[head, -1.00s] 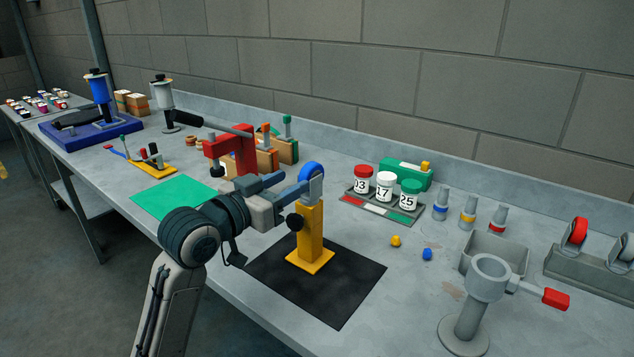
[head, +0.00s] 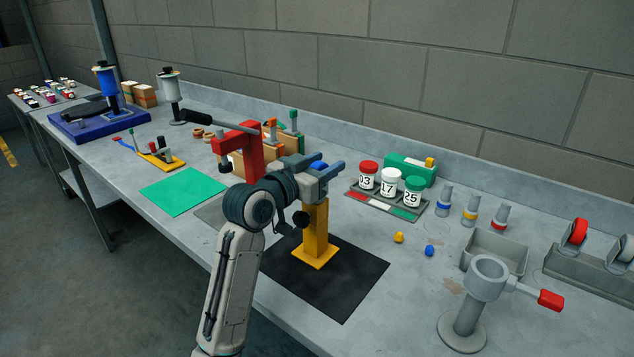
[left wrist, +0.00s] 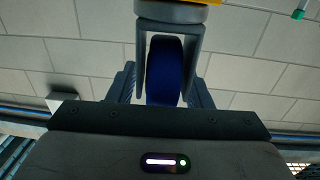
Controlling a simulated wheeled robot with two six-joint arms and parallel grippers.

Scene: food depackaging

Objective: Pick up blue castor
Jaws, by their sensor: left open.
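The blue castor (head: 319,165) sits on top of a yellow post (head: 316,230) and is partly hidden by my left gripper (head: 330,171). My left gripper is open, with its fingers reaching past both sides of the castor. In the left wrist view the blue wheel (left wrist: 165,68) stands upright in a grey fork (left wrist: 198,45), between the finger parts. I cannot tell whether the fingers touch it. My right gripper is not in view.
The post stands on a black mat (head: 345,295). To its right are a tray (head: 405,213) of numbered jars, small yellow and blue pieces, and a grey stand (head: 462,325) with a red handle. A red clamp (head: 245,150) stands behind my arm.

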